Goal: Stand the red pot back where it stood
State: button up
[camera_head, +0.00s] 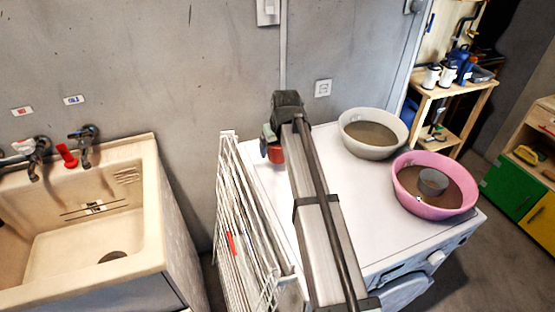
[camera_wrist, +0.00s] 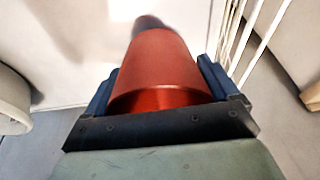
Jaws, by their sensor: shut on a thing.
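The red pot (camera_wrist: 160,65) sits between the two blue fingers of my gripper (camera_wrist: 157,82) in the wrist view, and the fingers are shut on its sides. In the head view my gripper (camera_head: 268,148) is over the back left part of the white washing machine top (camera_head: 262,190). There only a small part of the red pot (camera_head: 277,154) shows, and my arm hides the rest. A dark reddish patch lies beyond the pot on the white surface in the wrist view. I cannot tell whether the pot touches the top.
A whitish bowl (camera_head: 373,114) and a pink basin (camera_head: 405,183) with a grey cup (camera_head: 433,181) inside stand to the right on the machine. A white drying rack (camera_head: 235,215) stands close at the left. A sink (camera_head: 158,190) is farther left, and the wall is behind.

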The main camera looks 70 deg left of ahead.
aim_at(277, 159)
jog(key=shift+f, duration=2.3)
jog(key=shift+f, duration=0.1)
jog(key=o, duration=0.8)
jog(key=v, duration=1.2)
